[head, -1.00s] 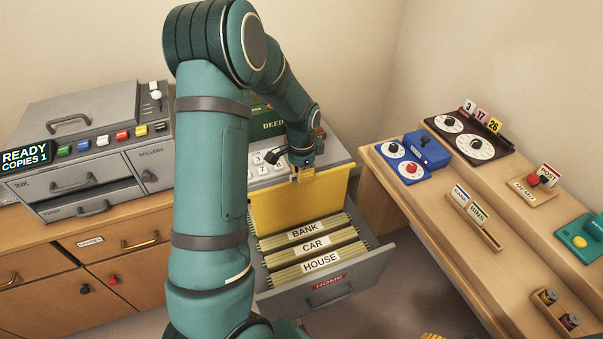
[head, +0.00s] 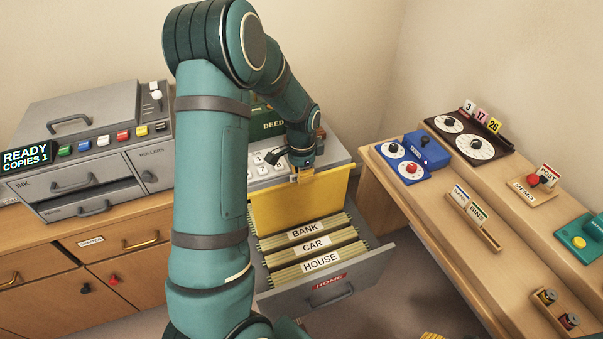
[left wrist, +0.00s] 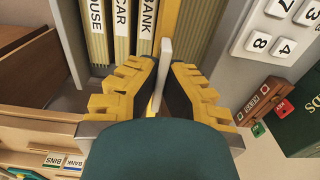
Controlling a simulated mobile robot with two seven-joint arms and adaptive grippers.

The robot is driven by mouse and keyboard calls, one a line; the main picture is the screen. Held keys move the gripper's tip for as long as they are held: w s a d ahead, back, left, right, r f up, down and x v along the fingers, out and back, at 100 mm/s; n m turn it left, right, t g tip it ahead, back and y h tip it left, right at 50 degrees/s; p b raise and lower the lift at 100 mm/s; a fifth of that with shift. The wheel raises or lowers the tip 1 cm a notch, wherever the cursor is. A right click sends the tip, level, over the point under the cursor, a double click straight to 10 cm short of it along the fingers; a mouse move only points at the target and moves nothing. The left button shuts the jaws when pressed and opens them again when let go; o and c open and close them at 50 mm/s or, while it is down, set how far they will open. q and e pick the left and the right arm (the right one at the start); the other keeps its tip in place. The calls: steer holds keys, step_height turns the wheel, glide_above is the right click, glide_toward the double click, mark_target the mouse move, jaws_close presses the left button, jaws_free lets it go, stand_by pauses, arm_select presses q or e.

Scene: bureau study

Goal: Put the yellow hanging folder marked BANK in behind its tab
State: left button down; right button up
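The yellow folder (head: 295,207) hangs upright at the back of the open file drawer (head: 352,284), directly behind the BANK tab (head: 305,230). It rises well above the tabs; its lower edge is hidden behind the BANK row. My left gripper (head: 302,174) is at its top edge. In the left wrist view, the left fingers (left wrist: 165,75) close around a pale strip at the top of the yellow folder (left wrist: 171,18), beside the BANK row (left wrist: 147,18). Only a yellow fingertip of my right gripper (head: 432,336) seems to show at the bottom edge.
CAR (head: 313,245) and HOUSE (head: 321,262) rows fill the drawer's front. A keypad cabinet top (head: 325,157) and a green DEED box (head: 268,122) stand behind. A wooden desk (head: 425,210) is close on the right, a copier (head: 80,140) on the left.

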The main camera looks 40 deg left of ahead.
mark_target(301, 222)
stand_by(0.4)
arm_select(q)
steer(key=shift+f+b, duration=1.1)
steer(key=shift+f, duration=0.45)
steer(key=shift+f+b, duration=0.35)
steer(key=shift+f, duration=9.05)
steer(key=c, duration=1.1)
jaws_free()
steer(key=shift+o, duration=0.2)
step_height(301, 222, up, 12)
